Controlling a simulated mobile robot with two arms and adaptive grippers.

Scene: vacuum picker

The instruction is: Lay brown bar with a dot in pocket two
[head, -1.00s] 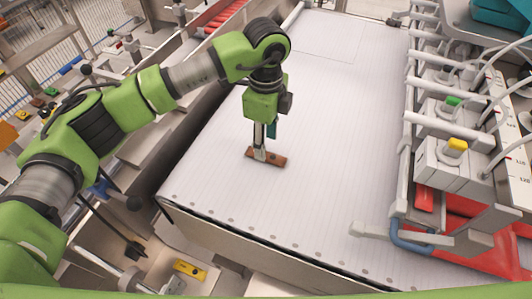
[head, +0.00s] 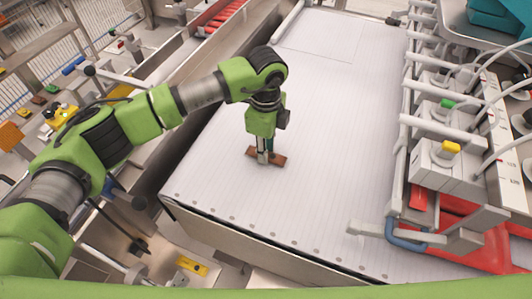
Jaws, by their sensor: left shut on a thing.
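A small brown bar (head: 278,160) lies at a slant on or just above the white ribbed surface, left of the picture's middle. My left gripper (head: 263,159) points down over its middle and is shut on it. The fingers hide the bar's centre, and no dot can be made out now. I cannot tell whether the bar touches the surface. No pocket can be picked out for certain. My right gripper is not in view.
The white table (head: 330,110) is wide and clear around the bar. A machine with a yellow knob (head: 450,147), a green knob (head: 447,104) and hoses lines its right side. A red slotted strip (head: 224,18) lies at the top left.

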